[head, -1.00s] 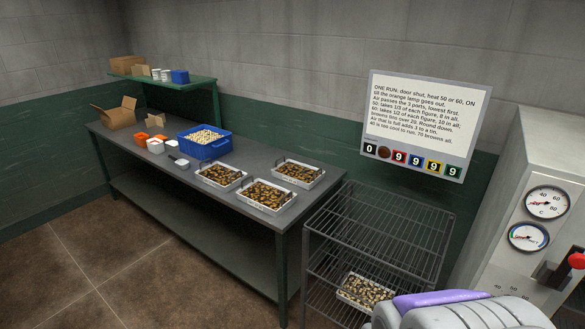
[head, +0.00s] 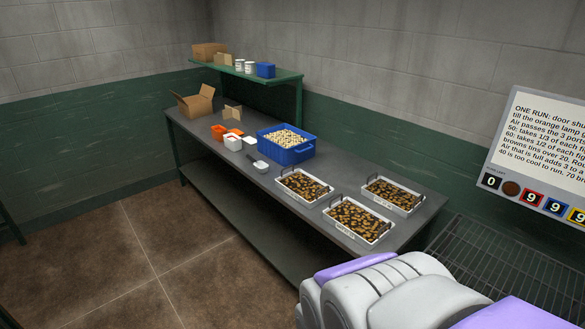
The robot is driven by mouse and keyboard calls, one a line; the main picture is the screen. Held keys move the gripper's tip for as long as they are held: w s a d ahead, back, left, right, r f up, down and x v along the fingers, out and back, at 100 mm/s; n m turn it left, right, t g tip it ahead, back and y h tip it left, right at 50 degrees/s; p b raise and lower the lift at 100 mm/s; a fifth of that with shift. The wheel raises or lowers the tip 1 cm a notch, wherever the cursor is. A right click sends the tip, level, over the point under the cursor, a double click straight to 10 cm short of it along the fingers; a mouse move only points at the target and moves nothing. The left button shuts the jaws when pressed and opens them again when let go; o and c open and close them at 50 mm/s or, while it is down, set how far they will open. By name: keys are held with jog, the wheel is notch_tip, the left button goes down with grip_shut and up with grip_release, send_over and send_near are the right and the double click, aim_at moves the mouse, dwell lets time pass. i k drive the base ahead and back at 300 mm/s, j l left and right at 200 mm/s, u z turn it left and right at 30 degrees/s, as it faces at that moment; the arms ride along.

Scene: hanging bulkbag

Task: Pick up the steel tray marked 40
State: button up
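Three steel trays filled with brown pieces stand on the grey table: a left one (head: 304,187), a front one (head: 358,220) and a back right one (head: 394,196). Each has dark loop handles. Marks on the front rims are too small to read, so I cannot tell which tray is marked 40. My arm's grey and purple links show at the lower right, in front of the table's near end. My gripper is not in the picture.
On the grey table (head: 330,164) stand a blue crate (head: 290,152) of pale pieces, small orange and white tubs, a scoop (head: 260,165) and an open cardboard box (head: 195,102). A wire rack (head: 490,262) stands right of the table.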

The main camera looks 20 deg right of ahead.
aim_at(402, 201)
jog(key=i+j+u, duration=0.25)
jog(key=i, duration=0.6)
jog(key=i+u, duration=0.25)
jog(key=i, duration=0.65)
jog(key=i+l+z, duration=0.1)
jog(key=i+z, duration=0.15)
jog(key=z, duration=0.15)
jog(key=i+z, duration=0.5)
jog(key=z, duration=0.25)
jog(key=i+j+z, duration=0.15)
jog(key=z, duration=0.25)
jog(key=i+z, duration=0.65)
jog(key=k, duration=0.05)
